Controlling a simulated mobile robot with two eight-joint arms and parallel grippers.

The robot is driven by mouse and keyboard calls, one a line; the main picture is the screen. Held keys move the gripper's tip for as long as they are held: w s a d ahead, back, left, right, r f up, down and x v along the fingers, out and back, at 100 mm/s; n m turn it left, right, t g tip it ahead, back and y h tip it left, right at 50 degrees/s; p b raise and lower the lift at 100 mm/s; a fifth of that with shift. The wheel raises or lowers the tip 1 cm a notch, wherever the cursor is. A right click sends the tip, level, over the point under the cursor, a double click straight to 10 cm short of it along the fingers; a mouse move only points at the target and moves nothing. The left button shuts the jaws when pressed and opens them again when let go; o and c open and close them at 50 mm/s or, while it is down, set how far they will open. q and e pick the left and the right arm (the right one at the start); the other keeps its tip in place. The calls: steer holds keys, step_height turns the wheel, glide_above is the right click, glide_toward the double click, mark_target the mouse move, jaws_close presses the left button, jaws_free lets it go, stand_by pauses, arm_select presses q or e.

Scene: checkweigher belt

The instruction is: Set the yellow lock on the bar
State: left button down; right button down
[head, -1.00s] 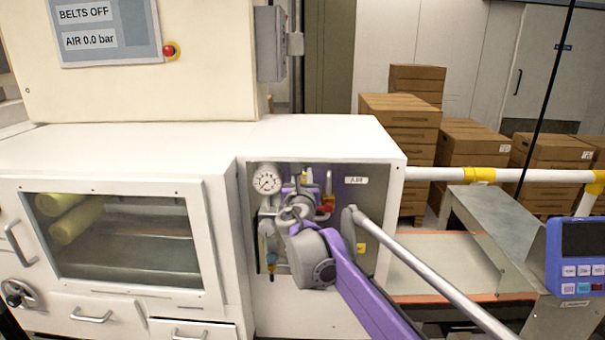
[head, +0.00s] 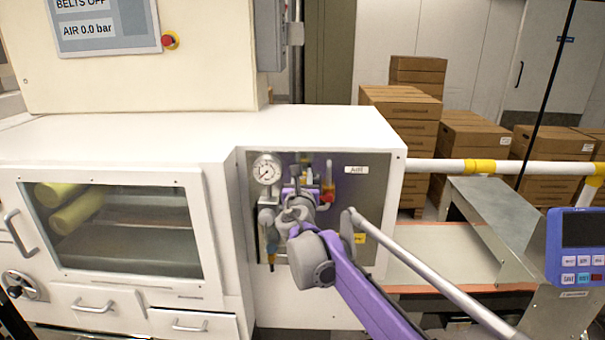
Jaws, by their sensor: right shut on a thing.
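My right gripper (head: 300,172) is in front of the recessed air panel (head: 376,190), seen from behind along my purple arm. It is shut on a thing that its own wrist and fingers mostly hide. I cannot make out the yellow lock clearly; small yellow-orange and red parts (head: 328,196) show just right of the gripper. The bar is hidden or too small to tell apart from the panel fittings. My left gripper is out of view.
A pressure gauge (head: 267,168) sits left of the gripper, close to it. A yellow label (head: 359,238) is low on the panel. A white and yellow rail (head: 450,166) and a conveyor (head: 425,262) lie to the right. The display reads AIR 0.0 bar (head: 88,28).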

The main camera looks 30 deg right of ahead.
steer(key=c, duration=0.6)
jaws_free()
steer(key=b+v, duration=0.1)
steer(key=v, duration=1)
steer(key=s+f+m+g+y, duration=0.2)
steer(key=s+f+m+g, duration=0.4)
steer(key=s+f+m, duration=0.9)
steer(key=s+a+f+m+g+y, duration=0.2)
steer(key=s+a+f+m, duration=0.4)
steer(key=f, duration=0.3)
steer(key=s+a+f+m+g+y, duration=0.2)
steer(key=s+a+f+m+y, duration=0.3)
steer(key=s+a+f+m, duration=0.1)
step_height(320, 180, down, 3)
steer(key=a+m, duration=0.1)
steer(key=m, duration=0.1)
steer(key=shift+a+m, duration=0.35)
steer(key=shift+m, duration=0.05)
